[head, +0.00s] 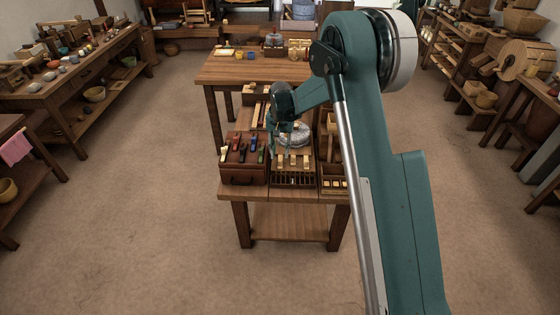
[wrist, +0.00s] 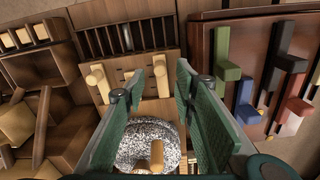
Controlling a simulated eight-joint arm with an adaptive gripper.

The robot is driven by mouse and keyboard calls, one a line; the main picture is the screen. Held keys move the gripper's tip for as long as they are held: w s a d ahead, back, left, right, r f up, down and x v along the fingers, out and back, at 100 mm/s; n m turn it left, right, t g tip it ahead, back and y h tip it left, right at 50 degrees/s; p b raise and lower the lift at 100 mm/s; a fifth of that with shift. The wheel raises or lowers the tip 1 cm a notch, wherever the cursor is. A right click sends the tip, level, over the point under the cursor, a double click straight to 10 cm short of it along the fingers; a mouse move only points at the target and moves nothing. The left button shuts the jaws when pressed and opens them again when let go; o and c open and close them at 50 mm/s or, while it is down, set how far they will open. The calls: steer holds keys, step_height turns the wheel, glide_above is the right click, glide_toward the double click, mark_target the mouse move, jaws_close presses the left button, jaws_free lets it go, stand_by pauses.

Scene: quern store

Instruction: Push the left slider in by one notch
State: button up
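Pale wooden sliders stand in a short row on a board at the front of the bench. The leftmost one (head: 280,161) shows in the head view; in the wrist view, which looks from the opposite side, it appears to be the right-hand peg (wrist: 161,76). A second slider (head: 293,160) stands beside it, and another peg (wrist: 98,78) is at the left in the wrist view. My gripper (wrist: 158,82) is open, its green fingers apart, with the right-hand peg showing between the fingertips. I cannot tell whether they touch it. The arm partly hides the gripper in the head view.
A speckled grey stone (wrist: 145,148) with a wooden handle sits under my gripper. A dark red box (wrist: 262,60) with coloured levers stands close beside the board. A slotted rack (wrist: 128,38) lies at the front. Open floor surrounds the bench.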

mark_target(280, 160)
steer(key=shift+f+b, duration=0.5)
steer(key=shift+f, duration=2.05)
